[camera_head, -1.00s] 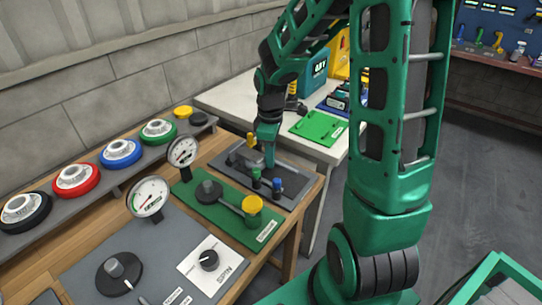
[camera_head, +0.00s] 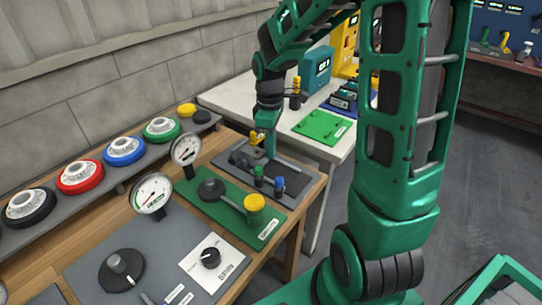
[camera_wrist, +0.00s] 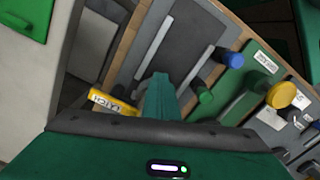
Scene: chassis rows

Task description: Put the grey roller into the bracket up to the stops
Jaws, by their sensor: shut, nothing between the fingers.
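My gripper (camera_head: 268,152) is shut and empty, pointing down over a dark grey plate (camera_head: 300,177) on the wooden bench. In the wrist view its fingers (camera_wrist: 160,88) reach between a yellow tab marked LATCH (camera_wrist: 112,106) and pale grey bars (camera_wrist: 195,66) on the plate. The yellow tab also shows beside the gripper in the head view (camera_head: 257,138). A green knob (camera_head: 259,172) and a blue knob (camera_head: 279,184) stand at the plate's near side. I cannot tell which grey part is the roller or which is the bracket; my gripper hides part of the plate.
A green panel (camera_head: 221,211) with a yellow knob (camera_head: 254,202) lies nearer, with two gauges (camera_head: 151,192) beside it. Coloured wheels (camera_head: 80,176) line the shelf at left. A white table (camera_head: 262,98) with a green plate (camera_head: 322,126) stands behind.

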